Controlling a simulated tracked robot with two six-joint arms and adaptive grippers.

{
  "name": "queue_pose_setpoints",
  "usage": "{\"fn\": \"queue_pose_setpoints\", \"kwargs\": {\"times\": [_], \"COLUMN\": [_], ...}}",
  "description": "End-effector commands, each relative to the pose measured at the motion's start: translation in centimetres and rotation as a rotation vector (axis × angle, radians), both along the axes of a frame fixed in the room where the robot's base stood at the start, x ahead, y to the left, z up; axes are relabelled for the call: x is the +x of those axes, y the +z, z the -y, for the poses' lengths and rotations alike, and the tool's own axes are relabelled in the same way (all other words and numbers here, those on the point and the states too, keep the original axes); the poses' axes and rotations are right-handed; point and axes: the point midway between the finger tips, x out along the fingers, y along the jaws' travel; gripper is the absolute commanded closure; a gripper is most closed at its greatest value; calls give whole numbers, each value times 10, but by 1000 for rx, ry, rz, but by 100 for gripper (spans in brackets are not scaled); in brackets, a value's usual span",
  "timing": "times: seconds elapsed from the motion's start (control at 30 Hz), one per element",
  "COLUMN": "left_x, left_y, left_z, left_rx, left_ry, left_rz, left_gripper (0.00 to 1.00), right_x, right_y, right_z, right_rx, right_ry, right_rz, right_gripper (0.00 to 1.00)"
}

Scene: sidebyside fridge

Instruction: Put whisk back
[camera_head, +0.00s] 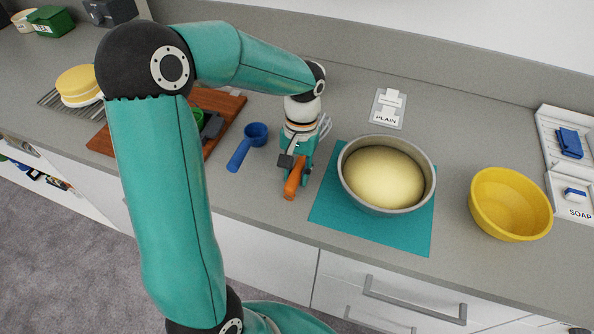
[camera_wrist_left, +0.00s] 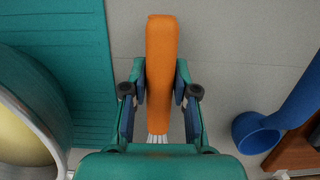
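The whisk has an orange handle (camera_head: 293,179) that points toward the counter's front edge. Its pale wires (camera_head: 325,127) show partly behind my left gripper. My left gripper (camera_head: 298,160) points down over the counter, left of the bowl of dough. In the left wrist view the fingers of my left gripper (camera_wrist_left: 161,85) are closed against both sides of the whisk's orange handle (camera_wrist_left: 161,60). The wire ends just show below it, and the rest is hidden by the gripper. I cannot tell whether the whisk is clear of the counter. My right gripper is not in view.
A grey bowl of dough (camera_head: 384,177) stands on a teal mat (camera_head: 330,212) to the right. A blue scoop (camera_head: 249,144) and a wooden board (camera_head: 229,106) lie left. A yellow bowl (camera_head: 510,204), a soap tray (camera_head: 574,203) and a PLAIN label plate (camera_head: 388,108) are also on the counter.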

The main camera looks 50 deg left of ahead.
Motion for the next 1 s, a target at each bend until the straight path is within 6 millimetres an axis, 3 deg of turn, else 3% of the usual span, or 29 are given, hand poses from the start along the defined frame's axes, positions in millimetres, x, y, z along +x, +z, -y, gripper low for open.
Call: {"fn": "queue_pose_setpoints", "kwargs": {"times": [0.03,0.13,0.57,1.0], "left_x": [0,0,2,16], "left_y": [0,0,8,85], "left_z": [0,0,-1,-7], "left_rx": [0,0,1,0], "left_ry": [0,0,0,0], "left_rz": [0,-1,2,4], "left_gripper": [60,46,46,46], "right_x": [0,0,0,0], "right_y": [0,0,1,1], "right_z": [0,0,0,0], "right_rx": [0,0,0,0], "right_ry": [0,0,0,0], "right_rz": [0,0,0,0], "right_gripper": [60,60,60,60]}}
